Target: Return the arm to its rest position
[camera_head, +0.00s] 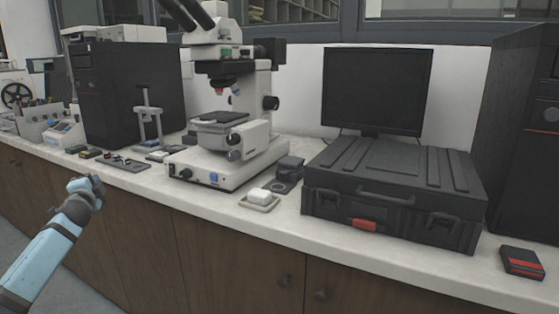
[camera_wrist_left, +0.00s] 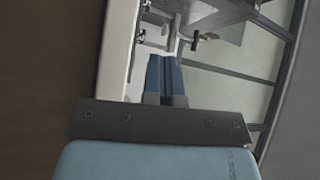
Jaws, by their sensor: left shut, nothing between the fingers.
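My left gripper (camera_head: 86,184) is at the left of the head view, at the end of my light blue arm. It is in front of the bench's brown cabinet face and apart from the worktop. In the left wrist view its two blue fingers (camera_wrist_left: 166,76) are shut together with nothing between them. A small hand mounting press (camera_head: 149,118) stands on the bench in front of the dark computer tower, beyond my left gripper. My right gripper does not show in either view.
The white bench top (camera_head: 225,206) runs across the view. A microscope (camera_head: 232,125) stands at its middle. A black case (camera_head: 393,190) with a monitor (camera_head: 377,88) behind it is to the right. A small white dish (camera_head: 259,202) is near the front edge. Open floor shows at lower left.

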